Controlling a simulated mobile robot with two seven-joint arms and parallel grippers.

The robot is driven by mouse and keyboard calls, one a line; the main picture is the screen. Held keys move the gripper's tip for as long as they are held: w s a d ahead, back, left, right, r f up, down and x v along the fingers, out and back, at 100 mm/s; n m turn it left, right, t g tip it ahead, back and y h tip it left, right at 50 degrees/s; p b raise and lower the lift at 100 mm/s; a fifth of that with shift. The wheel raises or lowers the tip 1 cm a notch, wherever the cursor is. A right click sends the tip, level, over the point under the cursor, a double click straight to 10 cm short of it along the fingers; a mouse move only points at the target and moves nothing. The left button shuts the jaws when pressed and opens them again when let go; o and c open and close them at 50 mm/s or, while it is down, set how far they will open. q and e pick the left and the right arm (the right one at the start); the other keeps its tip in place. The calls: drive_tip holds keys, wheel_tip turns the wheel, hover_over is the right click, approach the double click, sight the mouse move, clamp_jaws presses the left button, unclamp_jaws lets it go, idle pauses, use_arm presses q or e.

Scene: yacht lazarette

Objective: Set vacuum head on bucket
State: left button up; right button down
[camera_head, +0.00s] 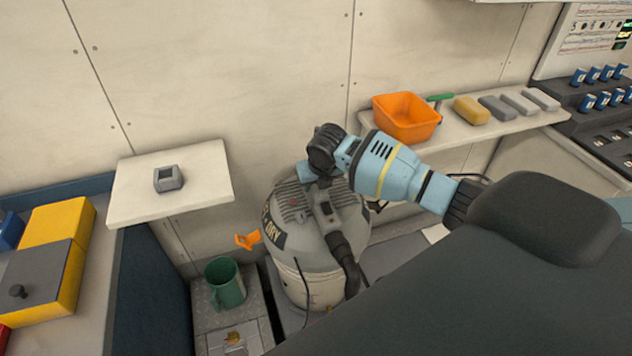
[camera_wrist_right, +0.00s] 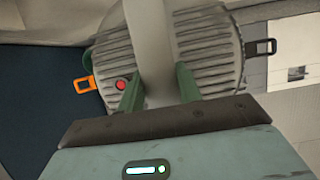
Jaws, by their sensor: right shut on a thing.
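The vacuum head (camera_head: 296,232) is a grey dome with a ribbed top and dark label band. It is over the pale bucket (camera_head: 322,290); I cannot tell whether it rests fully on the rim. My right gripper (camera_head: 318,182) reaches down from the right onto the top of the head. In the right wrist view, its green fingers (camera_wrist_right: 158,88) are shut on the grey handle bar across the vacuum head (camera_wrist_right: 208,45). My left gripper is out of view.
A green mug (camera_head: 226,286) stands left of the bucket. A pale shelf (camera_head: 190,205) with a small grey block (camera_head: 168,178) is at the left. A shelf behind holds an orange bin (camera_head: 405,117) and several blocks. The wall is close behind the vacuum.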

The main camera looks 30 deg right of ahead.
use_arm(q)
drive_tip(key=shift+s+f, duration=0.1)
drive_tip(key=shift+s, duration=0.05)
use_arm(e)
drive_tip(key=shift+w+f, duration=0.15)
idle(0.9)
drive_tip(key=c, duration=1)
unclamp_jaws()
drive_tip(key=shift+o, duration=0.6)
drive_tip(key=shift+f, duration=0.1)
drive_tip(key=shift+s+f, duration=0.3)
drive_tip(key=v, duration=0.7)
drive_tip(key=shift+w+p, duration=0.2)
drive_tip(key=shift+p, duration=0.1)
drive_tip(key=shift+s+a+r, duration=0.1)
drive_tip(key=shift+s+r, duration=0.15)
drive_tip(key=shift+r, duration=0.35)
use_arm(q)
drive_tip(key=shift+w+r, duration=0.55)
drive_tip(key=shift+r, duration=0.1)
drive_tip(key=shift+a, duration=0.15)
